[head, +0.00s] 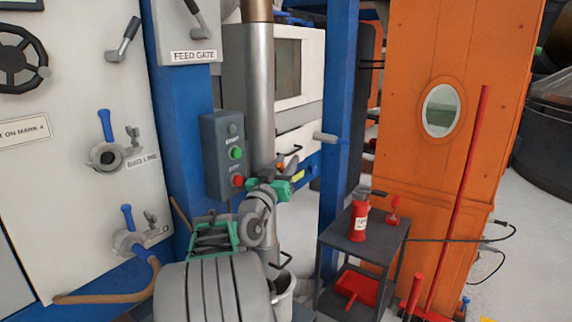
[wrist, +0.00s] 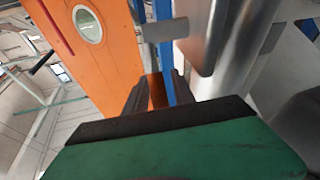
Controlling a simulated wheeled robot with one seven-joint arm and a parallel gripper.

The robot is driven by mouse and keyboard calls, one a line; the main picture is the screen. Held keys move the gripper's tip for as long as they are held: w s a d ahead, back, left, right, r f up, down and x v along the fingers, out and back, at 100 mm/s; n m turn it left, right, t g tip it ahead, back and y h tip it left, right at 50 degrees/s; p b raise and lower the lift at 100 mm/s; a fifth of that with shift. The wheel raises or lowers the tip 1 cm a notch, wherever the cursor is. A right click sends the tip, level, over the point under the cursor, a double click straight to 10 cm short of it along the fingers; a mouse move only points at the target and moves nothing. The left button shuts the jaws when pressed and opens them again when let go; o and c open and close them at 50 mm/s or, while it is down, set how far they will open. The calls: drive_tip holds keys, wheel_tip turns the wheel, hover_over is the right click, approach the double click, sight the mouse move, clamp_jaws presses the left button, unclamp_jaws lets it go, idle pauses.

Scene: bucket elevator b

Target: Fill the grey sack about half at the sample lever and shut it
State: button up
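My gripper (head: 292,164) is raised in front of the metal pipe (head: 260,90), right of the push-button box. In the wrist view its two dark fingers (wrist: 158,92) stand apart with nothing visible between them. A grey handle (head: 325,137) sticks out near the blue post; I cannot tell if it is the sample lever. A grey block also shows in the wrist view. I cannot make out the grey sack for sure. A pale container (head: 283,298) with a dark hook above it is low beneath the pipe, partly hidden by my arm.
The button box (head: 223,155) and feed gate lever (head: 196,17) are on the left blue post. A dark cart (head: 360,245) holds a red bottle (head: 358,222).

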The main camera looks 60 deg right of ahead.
drive_tip(key=shift+o, duration=0.6)
drive_tip(key=shift+a, duration=0.1)
drive_tip(key=b+v, duration=0.1)
drive_tip(key=v, duration=0.6)
drive_tip(key=shift+a+b, duration=0.3)
drive_tip(key=shift+f, duration=0.1)
